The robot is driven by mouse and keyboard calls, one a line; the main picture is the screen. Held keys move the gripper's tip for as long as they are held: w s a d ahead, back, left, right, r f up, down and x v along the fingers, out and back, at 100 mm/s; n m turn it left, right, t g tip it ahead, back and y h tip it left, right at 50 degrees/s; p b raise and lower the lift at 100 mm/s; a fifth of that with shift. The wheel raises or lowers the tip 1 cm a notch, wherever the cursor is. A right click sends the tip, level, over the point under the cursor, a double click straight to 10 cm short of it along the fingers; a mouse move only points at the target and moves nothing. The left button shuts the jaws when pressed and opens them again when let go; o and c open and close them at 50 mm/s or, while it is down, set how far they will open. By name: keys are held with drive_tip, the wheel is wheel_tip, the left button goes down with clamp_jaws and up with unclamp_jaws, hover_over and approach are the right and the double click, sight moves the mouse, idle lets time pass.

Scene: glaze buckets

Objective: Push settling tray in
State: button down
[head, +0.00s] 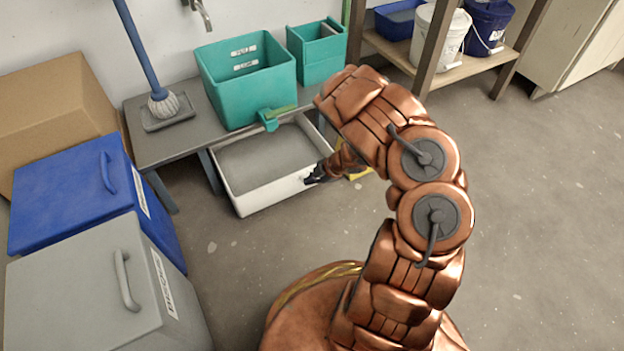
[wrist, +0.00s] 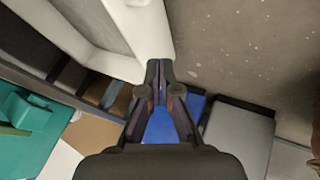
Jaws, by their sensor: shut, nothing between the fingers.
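The settling tray (head: 241,206) is a white, shallow tray with a grey inside. It sticks out from under the grey bench (head: 160,150) at the centre left of the head view. Its white front wall also shows at the top of the wrist view (wrist: 148,30). My gripper (head: 316,175) is shut and empty at the tray's front wall, toward its right end. In the wrist view my gripper's fingertips (wrist: 160,66) are together beside the wall's edge. I cannot tell whether they touch it.
Two teal tubs (head: 245,85) (head: 318,52) stand on and by the bench, with a teal spout (head: 268,122) above the tray. A blue lidded bin (head: 75,195), a grey bin (head: 90,295) and a cardboard box (head: 55,115) stand left.

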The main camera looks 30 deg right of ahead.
drive_tip(key=shift+w+a+f+b, duration=0.4)
drive_tip(key=shift+w+f+b, duration=0.2)
drive_tip(key=shift+w+f, duration=0.45)
drive_tip(key=shift+w+a+f+b, duration=0.4)
drive_tip(key=shift+w+f+b, duration=0.3)
drive_tip(key=shift+w, duration=0.55)
drive_tip(key=shift+w+a+f+b, duration=0.4)
drive_tip(key=shift+w+f+b, duration=0.15)
drive_tip(key=shift+w+f, duration=0.5)
drive_tip(key=shift+w+r, duration=0.15)
drive_tip(key=shift+r, duration=0.05)
